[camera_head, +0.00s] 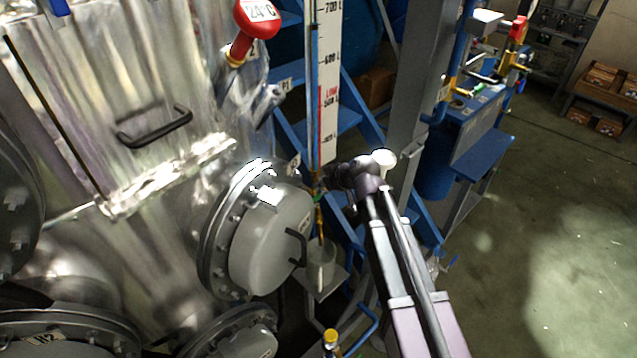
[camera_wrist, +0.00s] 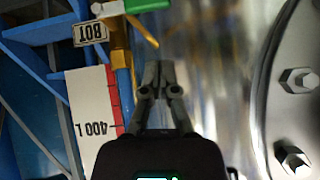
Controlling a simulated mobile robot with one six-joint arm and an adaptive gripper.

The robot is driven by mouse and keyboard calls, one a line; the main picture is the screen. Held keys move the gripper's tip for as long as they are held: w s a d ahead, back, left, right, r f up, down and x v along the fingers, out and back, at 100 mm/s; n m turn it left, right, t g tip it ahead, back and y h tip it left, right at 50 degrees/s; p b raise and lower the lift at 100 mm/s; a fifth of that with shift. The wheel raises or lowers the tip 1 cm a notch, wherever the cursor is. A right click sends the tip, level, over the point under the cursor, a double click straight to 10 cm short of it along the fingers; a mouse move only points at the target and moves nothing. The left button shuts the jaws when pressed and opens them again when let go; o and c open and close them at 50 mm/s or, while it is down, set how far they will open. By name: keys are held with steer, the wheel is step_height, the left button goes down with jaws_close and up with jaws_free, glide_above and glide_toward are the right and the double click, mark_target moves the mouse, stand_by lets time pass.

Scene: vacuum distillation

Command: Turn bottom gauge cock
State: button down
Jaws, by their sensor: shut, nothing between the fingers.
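In the head view, my gripper (camera_head: 325,180) is beside the foot of the level gauge (camera_head: 328,90), near the small brass fittings there.
A large flanged cover (camera_head: 270,240) with a handle stands left of my gripper; its bolted rim also fills the right of the wrist view (camera_wrist: 290,60). Blue frame beams (camera_head: 350,110) stand behind the gauge. A clear cup (camera_head: 321,268) sits below. Open floor (camera_head: 560,220) lies right.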

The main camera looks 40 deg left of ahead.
steer(key=p+v, duration=0.5)
steer(key=v, duration=0.3)
steer(key=shift+s, duration=0.35)
steer(key=shift+d, duration=0.1)
